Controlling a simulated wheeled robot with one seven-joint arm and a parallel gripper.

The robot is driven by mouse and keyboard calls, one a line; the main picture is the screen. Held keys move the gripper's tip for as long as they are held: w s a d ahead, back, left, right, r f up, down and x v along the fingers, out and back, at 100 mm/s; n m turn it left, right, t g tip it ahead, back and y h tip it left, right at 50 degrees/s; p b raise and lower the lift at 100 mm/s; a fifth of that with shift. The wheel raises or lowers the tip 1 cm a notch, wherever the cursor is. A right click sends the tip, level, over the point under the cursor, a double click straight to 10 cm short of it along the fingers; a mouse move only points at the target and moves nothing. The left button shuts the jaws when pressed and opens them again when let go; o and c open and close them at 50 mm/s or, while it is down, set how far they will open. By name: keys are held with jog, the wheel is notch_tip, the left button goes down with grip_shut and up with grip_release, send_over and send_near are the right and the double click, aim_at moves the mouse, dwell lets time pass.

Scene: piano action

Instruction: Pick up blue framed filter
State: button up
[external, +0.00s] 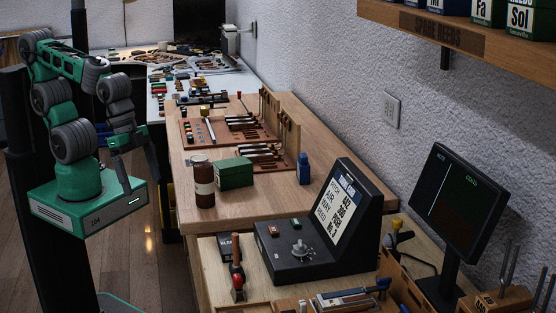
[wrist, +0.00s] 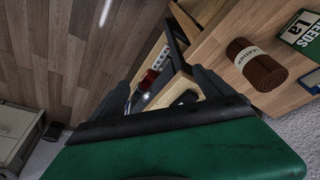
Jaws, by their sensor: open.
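My gripper (external: 141,186) hangs pointing down at the left, off the bench's left side and well apart from that piece. In the wrist view my two dark fingers (wrist: 166,66) stand apart with nothing held between them. Beyond them shows part of a wooden tray (wrist: 180,88) holding a red item (wrist: 149,80); the fingers partly hide it.
A monitor (external: 455,205) stands at the right. A shelf (external: 450,30) overhangs upper right. Open floor (external: 135,255) lies left.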

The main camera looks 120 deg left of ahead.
jog(key=w+a+n+t+p, duration=0.1)
jog(key=w+a+n+t, duration=0.2)
jog(key=w+a+n, duration=0.7)
jog(key=n+t+y+p, duration=0.35)
jog(key=n+y, duration=0.45)
jog(key=n, duration=2.5)
send_near(300, 159)
jog(key=shift+w+a+f+t, duration=0.35)
jog(key=shift+w+a+f, duration=0.6)
jog(key=shift+f, duration=0.15)
jog(key=shift+w+a+n, duration=0.15)
jog(key=shift+a+n, duration=0.15)
jog(key=p+x, duration=0.2)
jog(key=x, duration=0.5)
jog(key=shift+w, duration=0.2)
jog(key=c, duration=1.5)
